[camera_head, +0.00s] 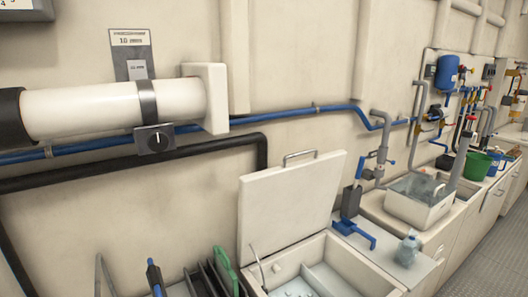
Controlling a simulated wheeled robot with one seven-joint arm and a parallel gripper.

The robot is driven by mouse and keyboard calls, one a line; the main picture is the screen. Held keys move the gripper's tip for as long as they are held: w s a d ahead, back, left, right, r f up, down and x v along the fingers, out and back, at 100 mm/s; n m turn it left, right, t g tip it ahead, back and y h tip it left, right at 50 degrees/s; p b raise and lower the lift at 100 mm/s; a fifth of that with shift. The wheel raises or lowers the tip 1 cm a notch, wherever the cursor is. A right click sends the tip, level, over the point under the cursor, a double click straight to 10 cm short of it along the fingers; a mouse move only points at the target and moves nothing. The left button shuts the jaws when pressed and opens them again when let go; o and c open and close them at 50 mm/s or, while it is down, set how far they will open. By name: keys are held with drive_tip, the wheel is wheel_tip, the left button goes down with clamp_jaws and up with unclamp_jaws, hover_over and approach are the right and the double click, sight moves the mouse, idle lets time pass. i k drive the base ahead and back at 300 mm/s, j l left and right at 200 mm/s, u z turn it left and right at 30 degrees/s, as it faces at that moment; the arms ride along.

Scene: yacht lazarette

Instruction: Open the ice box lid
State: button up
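A cream lid (290,205) with a metal handle (299,156) on its top edge stands raised, leaning back toward the wall. It belongs to the cream box (374,270) below it, which looks like the ice box. The box is open at the top, and a divider and some pale items show inside. A thin stay (258,265) rises at the box's left side. The lower part of the box is cut off by the picture's bottom edge. My gripper is not in view.
Dark upright slats and a green board (225,270) stand left of the box. A blue-handled pump (352,210) and a plastic bottle (407,250) are on its right. A white basin (420,200) stands farther along. A black pipe (130,162) crosses the wall. Grey floor (490,230) is clear at right.

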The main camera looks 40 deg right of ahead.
sight(279, 207)
drive_tip(key=i+z, duration=0.3)
drive_tip(key=i, duration=0.3)
drive_tip(key=z, duration=1.3)
